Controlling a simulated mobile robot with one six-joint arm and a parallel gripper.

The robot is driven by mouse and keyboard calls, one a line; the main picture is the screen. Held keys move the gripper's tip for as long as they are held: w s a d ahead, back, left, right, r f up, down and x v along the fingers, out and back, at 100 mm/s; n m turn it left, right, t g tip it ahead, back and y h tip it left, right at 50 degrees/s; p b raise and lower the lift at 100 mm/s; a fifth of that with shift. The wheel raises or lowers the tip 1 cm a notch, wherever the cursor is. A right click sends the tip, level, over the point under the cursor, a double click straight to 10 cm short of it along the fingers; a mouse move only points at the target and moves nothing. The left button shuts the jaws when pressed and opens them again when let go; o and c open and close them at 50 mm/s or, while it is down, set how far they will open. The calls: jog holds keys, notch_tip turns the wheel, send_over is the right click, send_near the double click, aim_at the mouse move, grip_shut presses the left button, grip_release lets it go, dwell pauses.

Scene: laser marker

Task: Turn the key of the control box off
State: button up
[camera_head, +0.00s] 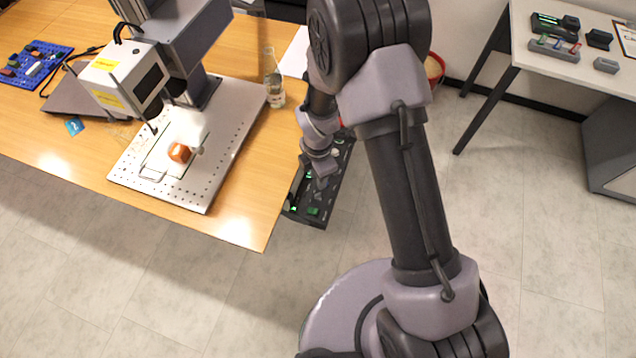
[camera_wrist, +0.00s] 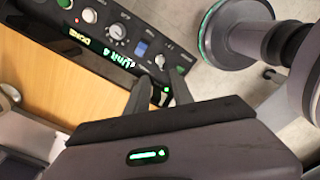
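The control box (camera_head: 316,205) is a black panel beside the table's right end in the head view, partly hidden by my arm. In the wrist view the control box (camera_wrist: 107,40) runs diagonally, with knobs, a blue switch, a lit green display and a green light. A small silver piece that looks like the key (camera_wrist: 160,60) stands on its face just beyond my fingertips. My gripper (camera_wrist: 160,77) has its two fingers apart, one on either side of the line to the key. I cannot tell whether they touch it. In the head view my gripper (camera_head: 322,180) is over the box.
The wooden table (camera_head: 240,230) holds a laser marker (camera_head: 130,75), a perforated plate (camera_head: 190,195) with an orange block (camera_head: 180,152), and a glass bottle (camera_head: 273,80). A second table (camera_head: 540,65) stands at the right.

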notch_tip(320, 180, up, 8)
jog(key=p, duration=0.1)
jog(key=shift+p, duration=0.4)
jog(key=s+d+r+m+t+b, duration=0.15)
jog(key=d+r+m, duration=0.25)
jog(key=r+m, duration=0.8)
jog(key=s+d+r+m+t+y+b, duration=0.1)
jog(key=s+d+r+m+t, duration=0.1)
jog(key=s+r+m, duration=0.5)
jog(key=s+d+r+m+t+y+b, duration=0.1)
jog(key=s+d+r+m+t+b, duration=0.1)
jog(key=s+r+m, duration=0.4)
jog(key=s+d+m, duration=0.1)
jog(key=s+m, duration=0.1)
jog(key=s, duration=0.1)
jog(key=shift+r+m, duration=0.3)
jog(key=shift+r, duration=0.1)
